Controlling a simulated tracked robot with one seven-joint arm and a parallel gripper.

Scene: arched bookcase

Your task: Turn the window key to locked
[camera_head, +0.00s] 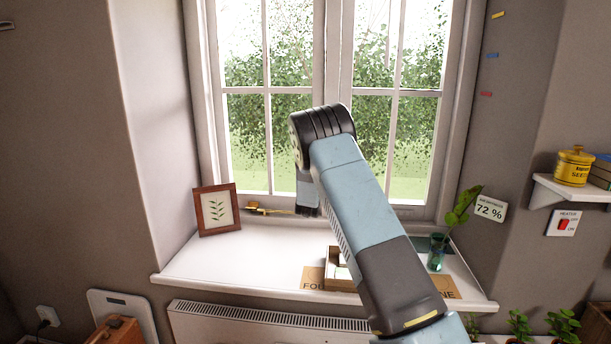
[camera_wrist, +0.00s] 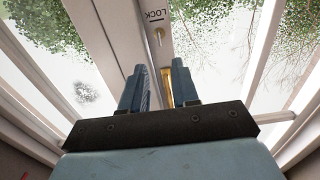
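The window (camera_head: 335,130) stands shut behind the sill, and my arm hides part of its centre post. In the wrist view, a LOCK label (camera_wrist: 155,16) sits on the pale post, upside down, with a line beside it. A small brass-coloured piece (camera_wrist: 159,37) sticks out just below it, perhaps the key; its turn is too small to read. My gripper (camera_wrist: 160,78) is open, its two blue-grey fingers apart and pointing toward the post, short of that piece. A larger brass bar (camera_wrist: 178,78) shows between the fingers, close by the right one; I cannot tell whether they touch.
On the sill (camera_head: 220,265) stand a framed leaf picture (camera_head: 217,210), a wooden tray (camera_head: 338,270) and a glass vase with a plant (camera_head: 437,255). A brass window stay (camera_head: 268,210) lies low on the frame. A heater switch (camera_head: 563,223) is on the right wall.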

